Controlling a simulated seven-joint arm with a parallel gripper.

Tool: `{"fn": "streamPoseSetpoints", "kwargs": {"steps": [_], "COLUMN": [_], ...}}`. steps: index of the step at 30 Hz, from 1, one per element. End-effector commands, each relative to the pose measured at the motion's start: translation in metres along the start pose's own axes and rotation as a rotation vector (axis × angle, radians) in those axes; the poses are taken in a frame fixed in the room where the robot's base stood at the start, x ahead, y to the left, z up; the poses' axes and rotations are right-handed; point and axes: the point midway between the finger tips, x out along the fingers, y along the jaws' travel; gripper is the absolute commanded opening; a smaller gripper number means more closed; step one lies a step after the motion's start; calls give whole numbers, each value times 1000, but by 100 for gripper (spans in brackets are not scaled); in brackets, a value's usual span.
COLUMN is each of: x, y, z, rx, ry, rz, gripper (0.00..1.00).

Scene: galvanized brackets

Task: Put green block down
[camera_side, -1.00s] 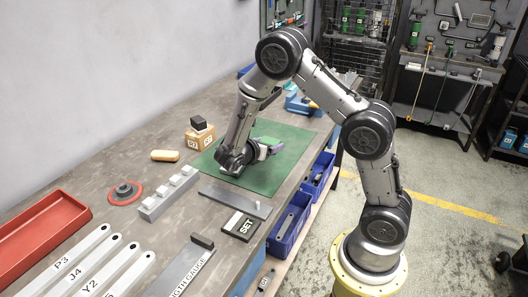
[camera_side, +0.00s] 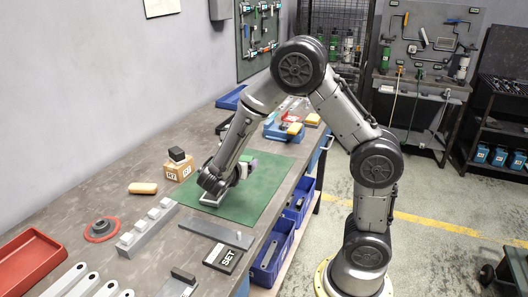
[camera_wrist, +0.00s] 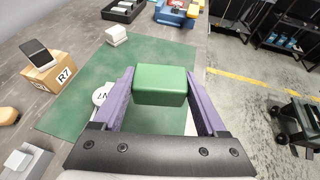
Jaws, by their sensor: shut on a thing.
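The green block (camera_wrist: 160,84) is held between the two purple fingers of my gripper (camera_wrist: 160,92) in the wrist view. In the side view my gripper (camera_side: 242,172) is over the green mat (camera_side: 262,200), with the block (camera_side: 246,159) showing small at its fingers. The mat (camera_wrist: 75,110) lies below and beyond the block in the wrist view. I cannot tell whether the block touches the mat.
A cardboard box marked R7 (camera_side: 178,172) with a dark block on top (camera_side: 177,154) stands left of the mat. Blue bins (camera_side: 272,250) hang along the bench's right edge.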

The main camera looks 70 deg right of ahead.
Motion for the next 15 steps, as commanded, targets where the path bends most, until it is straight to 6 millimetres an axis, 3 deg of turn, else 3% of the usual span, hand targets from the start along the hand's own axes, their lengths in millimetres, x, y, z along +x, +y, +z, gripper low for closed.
{"fn": "streamPoseSetpoints", "kwargs": {"steps": [3, 8, 11, 15], "x": [38, 97, 137, 183], "y": [20, 28, 17, -11], "z": [19, 49, 68, 86], "rx": [-2, 4, 16, 42], "ry": [-1, -2, -3, -2], "rz": [11, -2, -33, -100], "gripper": [0, 0, 0, 0]}}
